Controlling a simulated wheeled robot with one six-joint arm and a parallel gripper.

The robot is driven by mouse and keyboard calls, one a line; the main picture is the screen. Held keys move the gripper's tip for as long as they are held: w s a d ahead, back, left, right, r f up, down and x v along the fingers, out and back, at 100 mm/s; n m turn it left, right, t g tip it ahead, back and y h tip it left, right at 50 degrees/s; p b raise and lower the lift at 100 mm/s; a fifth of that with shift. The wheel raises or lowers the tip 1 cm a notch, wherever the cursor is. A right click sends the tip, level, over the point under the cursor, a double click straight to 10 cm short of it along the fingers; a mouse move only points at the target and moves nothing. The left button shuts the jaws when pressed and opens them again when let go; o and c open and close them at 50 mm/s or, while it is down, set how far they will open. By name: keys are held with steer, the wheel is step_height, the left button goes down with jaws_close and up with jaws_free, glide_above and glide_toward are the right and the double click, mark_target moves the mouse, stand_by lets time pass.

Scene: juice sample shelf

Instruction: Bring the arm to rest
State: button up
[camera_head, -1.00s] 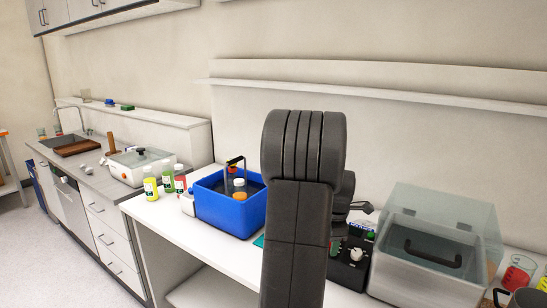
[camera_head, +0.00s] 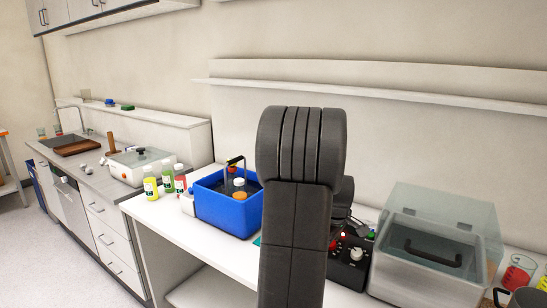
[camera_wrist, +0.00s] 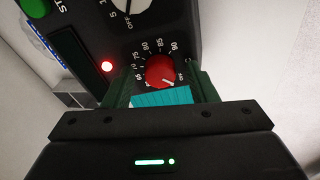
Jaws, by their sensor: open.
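My arm (camera_head: 300,160) stands up in the middle of the head view and hides most of my gripper there. In the wrist view my gripper (camera_wrist: 163,88) is open, with a dark green finger on each side. A red dial knob (camera_wrist: 160,70) with numbers around it shows between the fingertips; I cannot tell whether they touch it. The knob is on a black control box (camera_wrist: 90,25), which also has a lit red lamp (camera_wrist: 107,66) and a green button (camera_wrist: 35,6). A teal patch (camera_wrist: 163,98) shows between the fingers.
On the white bench, a blue crate (camera_head: 228,212) with bottles stands left of my arm. A clear-lidded box (camera_head: 430,250) is right of the control box. A wall shelf (camera_head: 380,90) runs above; it looks empty.

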steer(key=m, duration=0.6)
steer(key=shift+a+m+h+b, duration=0.15)
steer(key=shift+m+h+b, duration=0.15)
steer(key=shift+b, duration=0.1)
steer(key=shift+s, duration=0.1)
stand_by(0.3)
